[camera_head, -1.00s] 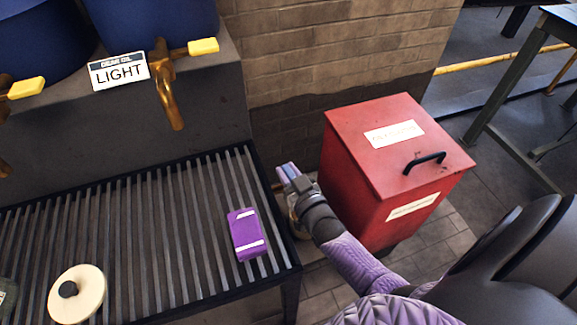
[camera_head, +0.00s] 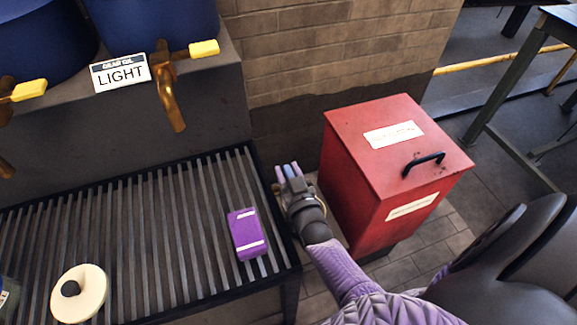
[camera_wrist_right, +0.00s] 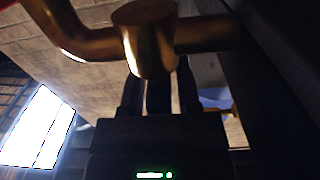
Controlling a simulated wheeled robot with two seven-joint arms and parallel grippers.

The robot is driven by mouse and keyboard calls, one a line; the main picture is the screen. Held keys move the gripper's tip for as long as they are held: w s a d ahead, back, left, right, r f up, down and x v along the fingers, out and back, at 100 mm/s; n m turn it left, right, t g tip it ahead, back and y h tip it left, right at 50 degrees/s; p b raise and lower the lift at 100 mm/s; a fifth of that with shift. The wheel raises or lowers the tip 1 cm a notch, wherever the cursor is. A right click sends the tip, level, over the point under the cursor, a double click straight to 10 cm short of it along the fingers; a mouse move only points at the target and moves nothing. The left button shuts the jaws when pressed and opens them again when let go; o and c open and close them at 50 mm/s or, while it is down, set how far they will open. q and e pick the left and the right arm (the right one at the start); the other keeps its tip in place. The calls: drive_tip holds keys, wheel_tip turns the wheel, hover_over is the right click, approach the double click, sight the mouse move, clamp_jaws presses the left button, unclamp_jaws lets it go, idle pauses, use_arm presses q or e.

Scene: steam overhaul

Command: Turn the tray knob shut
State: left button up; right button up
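My right gripper (camera_head: 288,172) is low beside the right edge of the slatted drain tray (camera_head: 150,170), in the gap before the red bin. Its purple and blue fingertips point away from me. A small brass part (camera_head: 277,189) shows just left of them at the tray's edge. In the right wrist view, a brass fitting with a rounded end (camera_wrist_right: 146,35) and a curved pipe (camera_wrist_right: 70,30) crosses just beyond the fingers (camera_wrist_right: 158,92). It covers the fingertips, so I cannot tell whether they touch or grip it. My left gripper is not in view.
A red lidded bin (camera_head: 390,170) stands close to the right of my gripper. A purple box (camera_head: 246,234) and a cream round item (camera_head: 78,294) lie on the tray. Blue drums (camera_head: 155,22) with a brass tap (camera_head: 168,90) and a LIGHT sign (camera_head: 120,73) stand behind.

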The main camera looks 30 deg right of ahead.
drive_tip(key=shift+o, duration=0.9)
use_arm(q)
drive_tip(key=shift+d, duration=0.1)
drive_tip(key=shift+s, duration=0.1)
use_arm(e)
drive_tip(key=shift+s, duration=0.25)
use_arm(q)
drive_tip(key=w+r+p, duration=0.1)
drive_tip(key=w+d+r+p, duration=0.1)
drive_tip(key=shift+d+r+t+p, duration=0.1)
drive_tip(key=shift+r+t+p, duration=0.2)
drive_tip(key=shift+p, duration=0.1)
use_arm(e)
drive_tip(key=v, duration=0.9)
drive_tip(key=shift+s, duration=0.25)
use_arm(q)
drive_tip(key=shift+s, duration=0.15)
use_arm(e)
drive_tip(key=shift+a, duration=0.1)
